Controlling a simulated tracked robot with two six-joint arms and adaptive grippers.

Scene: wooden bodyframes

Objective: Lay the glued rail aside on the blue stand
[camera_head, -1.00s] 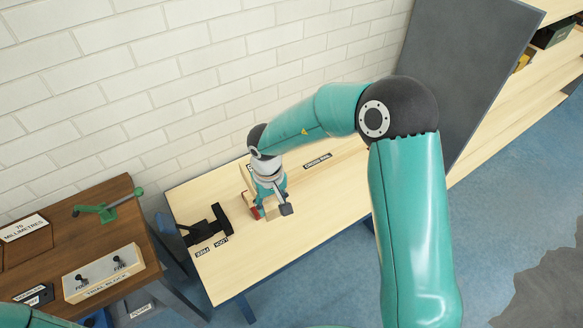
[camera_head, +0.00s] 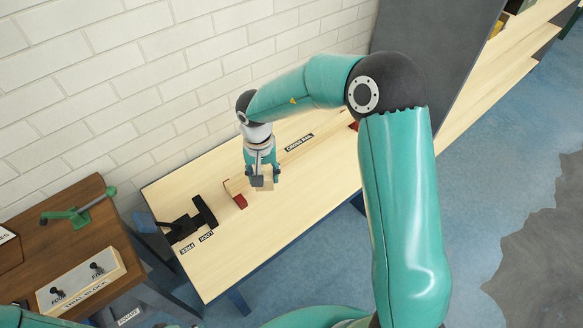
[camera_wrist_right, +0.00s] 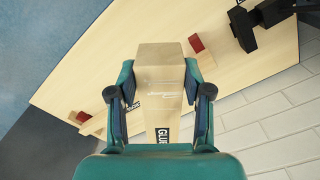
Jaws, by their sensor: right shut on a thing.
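My right gripper (camera_head: 263,180) is shut on a pale wooden rail, whose end (camera_head: 265,188) shows below the fingers in the head view. In the right wrist view the rail (camera_wrist_right: 160,80) lies between both fingers (camera_wrist_right: 158,100), its end face toward the top and a partly hidden dark label starting "GLUE" near the palm. It is over the pale bench (camera_head: 215,265); its exact height is hard to tell. I cannot pick out the blue stand for certain. My left gripper is out of view.
A black clamp (camera_head: 190,222) stands left of the gripper, near the labels FREE and LOCK. Red blocks (camera_head: 240,201) sit on the bench. A brown table (camera_head: 75,240) with a trial block (camera_head: 82,280) is at left. A white brick wall stands behind; the bench front is clear.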

